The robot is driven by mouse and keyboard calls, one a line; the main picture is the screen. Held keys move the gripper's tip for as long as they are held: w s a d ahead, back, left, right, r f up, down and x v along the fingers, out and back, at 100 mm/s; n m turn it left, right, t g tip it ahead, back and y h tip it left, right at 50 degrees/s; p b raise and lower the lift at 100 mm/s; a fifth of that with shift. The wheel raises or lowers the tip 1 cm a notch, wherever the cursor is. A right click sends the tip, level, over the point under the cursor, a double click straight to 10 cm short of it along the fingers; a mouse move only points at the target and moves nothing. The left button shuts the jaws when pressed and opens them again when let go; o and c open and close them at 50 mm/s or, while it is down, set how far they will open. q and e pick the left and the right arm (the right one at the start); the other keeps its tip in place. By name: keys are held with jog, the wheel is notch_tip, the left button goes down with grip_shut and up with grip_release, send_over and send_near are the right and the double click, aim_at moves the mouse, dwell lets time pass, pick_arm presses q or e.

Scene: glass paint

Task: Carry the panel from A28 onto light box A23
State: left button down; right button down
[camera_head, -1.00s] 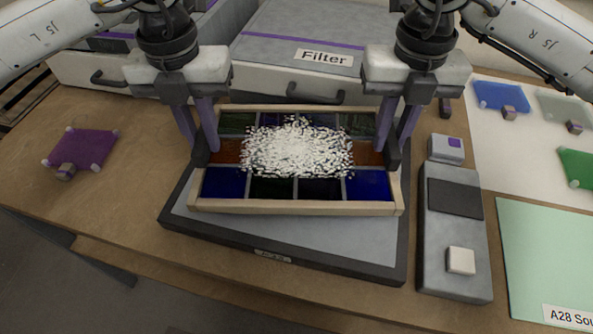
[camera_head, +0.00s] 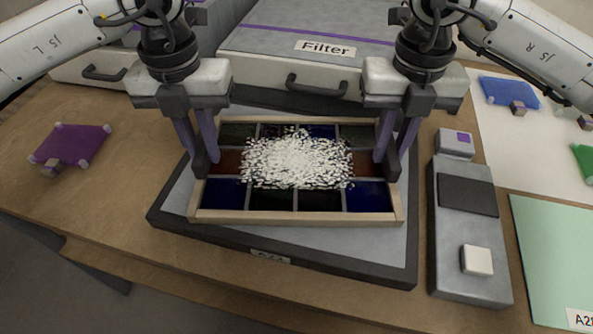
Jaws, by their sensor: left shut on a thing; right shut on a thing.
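The panel (camera_head: 296,217) is a pale wooden frame with dark blue, green and reddish-brown glass panes. A heap of white grains (camera_head: 295,160) covers its middle. My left gripper (camera_head: 205,168) is shut on the panel's left side, and my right gripper (camera_head: 391,170) is shut on its right side. The panel is over the light box (camera_head: 330,250), a grey slab with a dark rim and a small, hard-to-read label (camera_head: 270,257) on its front edge. The box is turned slightly relative to the panel. I cannot tell whether the panel touches it.
A grey control unit (camera_head: 466,235) with a pale button stands close right of the light box. A drawer unit labelled Filter (camera_head: 325,48) is behind. A purple plate (camera_head: 72,146) lies left, a blue one (camera_head: 508,93) at back right. A pale green sheet (camera_head: 565,250) lies right.

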pick_arm(q)
jog(key=c, duration=1.7)
grip_release()
jog(key=shift+f, duration=0.1)
pick_arm(e)
jog(key=c, duration=1.7)
grip_release()
jog(key=shift+f, duration=0.1)
pick_arm(q)
notch_tip(320, 180, up, 12)
pick_arm(e)
notch_tip(320, 180, up, 12)
